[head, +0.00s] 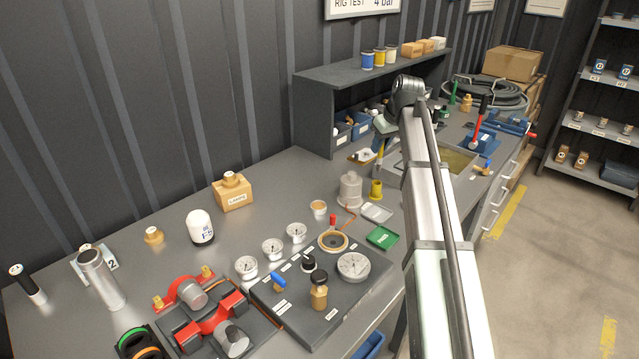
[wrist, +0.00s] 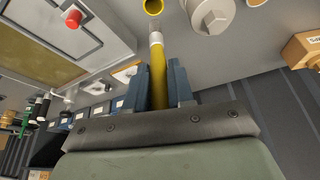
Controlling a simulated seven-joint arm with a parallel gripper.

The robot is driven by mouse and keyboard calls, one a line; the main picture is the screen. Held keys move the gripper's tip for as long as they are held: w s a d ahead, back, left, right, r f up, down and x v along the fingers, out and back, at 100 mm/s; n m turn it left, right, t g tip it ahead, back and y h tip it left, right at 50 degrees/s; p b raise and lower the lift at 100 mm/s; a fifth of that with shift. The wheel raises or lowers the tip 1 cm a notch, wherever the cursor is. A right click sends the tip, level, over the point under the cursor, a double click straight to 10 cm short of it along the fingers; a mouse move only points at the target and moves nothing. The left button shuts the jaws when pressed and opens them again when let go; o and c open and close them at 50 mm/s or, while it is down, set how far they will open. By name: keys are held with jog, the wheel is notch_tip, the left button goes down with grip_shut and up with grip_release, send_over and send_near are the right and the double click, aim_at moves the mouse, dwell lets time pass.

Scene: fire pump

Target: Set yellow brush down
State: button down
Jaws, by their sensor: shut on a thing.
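The yellow brush (wrist: 158,72) is between the two blue-grey fingers of my gripper (wrist: 160,88) in the wrist view. Its pale collar and tip point away from my palm. In the head view a thin yellow part of the brush (head: 381,149) shows below my gripper (head: 381,139), above the bench. A small yellow cup (head: 376,190) stands on the bench below it. In the wrist view the cup's round opening (wrist: 153,6) lies just past the brush tip; I cannot tell whether they touch.
A recessed tray (head: 456,160) lies to the right. The shelf unit (head: 312,110) with blue bins stands behind.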

notch_tip(320, 180, up, 11)
jog(key=shift+w+r, duration=0.1)
jog(key=s+a+n, duration=0.2)
jog(key=s+a, duration=0.2)
jog(key=a, duration=1.1)
jog(key=s+a+n+g+y, duration=0.1)
jog(key=s+a, duration=0.3)
jog(key=a, duration=1)
jog(key=s+a+n, duration=0.2)
jog(key=s+a, duration=0.2)
jog(key=a, duration=1.1)
jog(key=s+a+n+g+y, duration=0.1)
jog(key=s+a+n, duration=0.1)
jog(key=s+a, duration=1.35)
jog(key=s+a+n+g, duration=0.1)
jog(key=s+a+n, duration=0.1)
jog(key=s+a, duration=1.35)
jog(key=shift+s+d+f, duration=0.4)
jog(key=shift+f, duration=3.1)
jog(key=shift+s+d+f, duration=0.35)
jog(key=shift+d+f, duration=0.05)
jog(key=shift+f, duration=3.05)
jog(key=shift+s+d+f, duration=0.4)
jog(key=shift+f, duration=3.1)
jog(key=shift+f, duration=0.15)
